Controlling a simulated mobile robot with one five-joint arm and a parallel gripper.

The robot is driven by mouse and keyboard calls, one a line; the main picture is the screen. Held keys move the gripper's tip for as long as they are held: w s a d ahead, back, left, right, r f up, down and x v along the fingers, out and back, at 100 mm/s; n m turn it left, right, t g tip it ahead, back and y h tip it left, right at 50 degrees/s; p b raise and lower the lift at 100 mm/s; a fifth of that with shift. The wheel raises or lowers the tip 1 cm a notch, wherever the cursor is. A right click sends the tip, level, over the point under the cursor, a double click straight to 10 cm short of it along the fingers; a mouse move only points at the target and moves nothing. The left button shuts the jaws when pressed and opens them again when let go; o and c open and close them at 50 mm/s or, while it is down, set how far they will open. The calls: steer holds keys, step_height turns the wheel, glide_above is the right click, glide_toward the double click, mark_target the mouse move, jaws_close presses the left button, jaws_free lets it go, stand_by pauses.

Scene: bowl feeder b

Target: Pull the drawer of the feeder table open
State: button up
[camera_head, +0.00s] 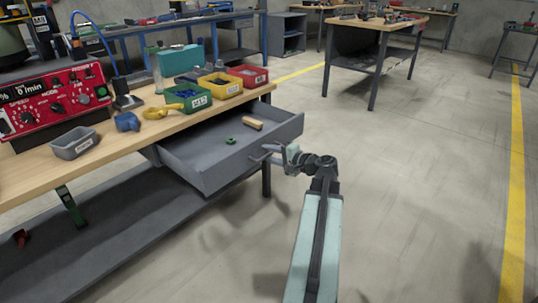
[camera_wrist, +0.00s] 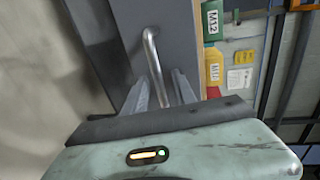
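The grey drawer (camera_head: 203,174) of the feeder table stands far out from under the wooden top, with its inside showing. A green part (camera_head: 230,141) and a wooden-handled brush or block (camera_head: 252,124) lie in it. The bar handle (camera_head: 264,150) is on the drawer's front; it also shows in the wrist view (camera_wrist: 151,52). My gripper (camera_head: 280,156) is at the front of the drawer.
The feeder table (camera_head: 38,182) carries a red control box (camera_head: 58,101), a grey bin (camera_head: 73,143) and green, yellow and red bins. A table leg (camera_head: 266,179) stands under the drawer. The floor (camera_head: 420,190) to the right is clear.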

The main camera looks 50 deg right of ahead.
steer(key=p+v, duration=0.1)
steer(key=v, duration=0.6)
steer(key=shift+s+p, duration=0.3)
steer(key=shift+s, duration=0.1)
